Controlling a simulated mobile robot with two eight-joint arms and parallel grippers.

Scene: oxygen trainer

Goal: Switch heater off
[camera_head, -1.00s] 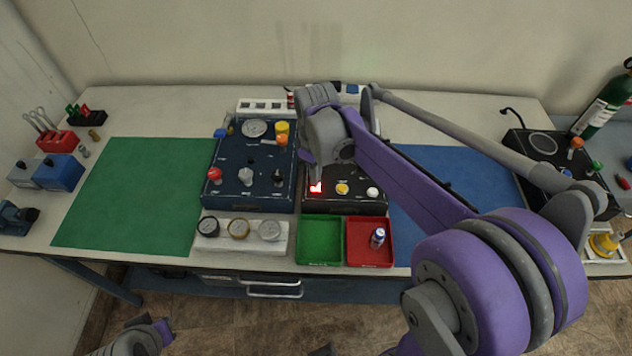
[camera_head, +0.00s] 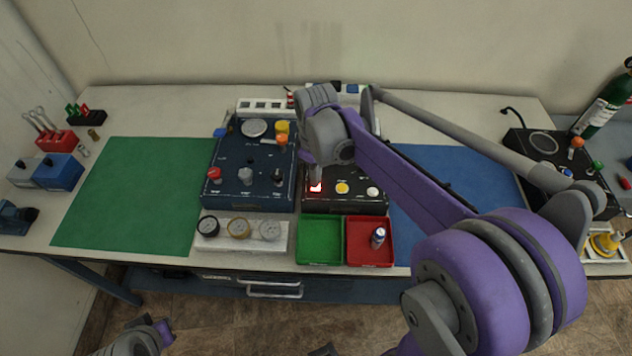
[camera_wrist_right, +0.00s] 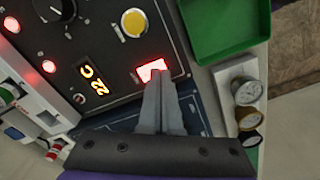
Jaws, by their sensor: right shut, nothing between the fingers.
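The black heater box (camera_head: 345,203) stands at the middle of the table, behind the two small trays. Its red switch (camera_head: 316,187) is lit, and it glows red in the wrist view too (camera_wrist_right: 152,70). A lit display (camera_wrist_right: 93,80) beside it seems to read 22 C. My right gripper (camera_head: 315,178) is shut and empty, pointing down at the red switch. In the wrist view its fingertips (camera_wrist_right: 160,84) are right at the edge of the switch; I cannot tell whether they touch it. My left gripper is not in view.
A yellow button (camera_head: 342,188) and a white button (camera_head: 372,193) are to the right of the switch. A blue panel box (camera_head: 262,195) with knobs stands to the left. Green (camera_head: 318,240) and red (camera_head: 360,256) trays lie in front. The green mat (camera_head: 135,195) is clear.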

